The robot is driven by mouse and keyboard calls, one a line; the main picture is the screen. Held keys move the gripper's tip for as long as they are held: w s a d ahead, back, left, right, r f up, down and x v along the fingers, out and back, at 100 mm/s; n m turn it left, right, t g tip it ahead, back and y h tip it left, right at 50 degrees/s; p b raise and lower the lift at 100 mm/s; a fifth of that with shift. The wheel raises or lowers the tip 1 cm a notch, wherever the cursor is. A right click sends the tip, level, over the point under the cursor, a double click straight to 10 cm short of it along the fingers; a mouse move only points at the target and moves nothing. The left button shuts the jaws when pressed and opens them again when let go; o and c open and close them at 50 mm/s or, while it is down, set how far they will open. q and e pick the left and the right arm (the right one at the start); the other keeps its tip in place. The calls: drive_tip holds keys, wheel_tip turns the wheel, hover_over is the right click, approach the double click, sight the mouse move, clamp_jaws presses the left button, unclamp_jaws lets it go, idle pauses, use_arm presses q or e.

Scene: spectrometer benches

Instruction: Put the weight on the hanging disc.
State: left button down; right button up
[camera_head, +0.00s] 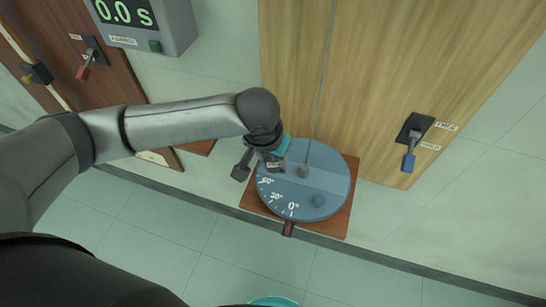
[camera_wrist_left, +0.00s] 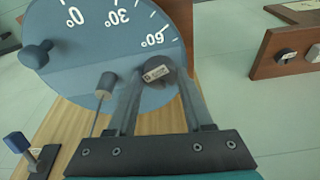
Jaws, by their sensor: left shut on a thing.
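The hanging disc (camera_head: 335,184) is blue-grey with a white degree scale, and a thin wire (camera_head: 322,85) runs up from its central hub (camera_head: 303,170). My left gripper (camera_head: 262,163) is at the disc's left edge. In the left wrist view my left gripper (camera_wrist_left: 157,88) is shut on the weight (camera_wrist_left: 156,71), a dark grey cylinder with a pale label. The weight appears over the disc (camera_wrist_left: 100,40) near the 60° mark; I cannot tell whether it touches. A dark blue knob (camera_head: 318,200) is on the disc's other side. My right gripper is not in view.
A wooden base (camera_head: 341,221) with a dark red pointer (camera_head: 289,228) is beneath the disc. A wooden panel (camera_head: 375,60) carries a blue-handled switch (camera_head: 409,158) at right. A timer (camera_head: 150,22) reads 0.0 s.

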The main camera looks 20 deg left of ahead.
use_arm(q)
drive_tip(key=shift+c, duration=1.5)
unclamp_jaws()
drive_tip(key=p+v, duration=0.2)
drive_tip(key=v, duration=1)
drive_tip(key=shift+r, duration=0.1)
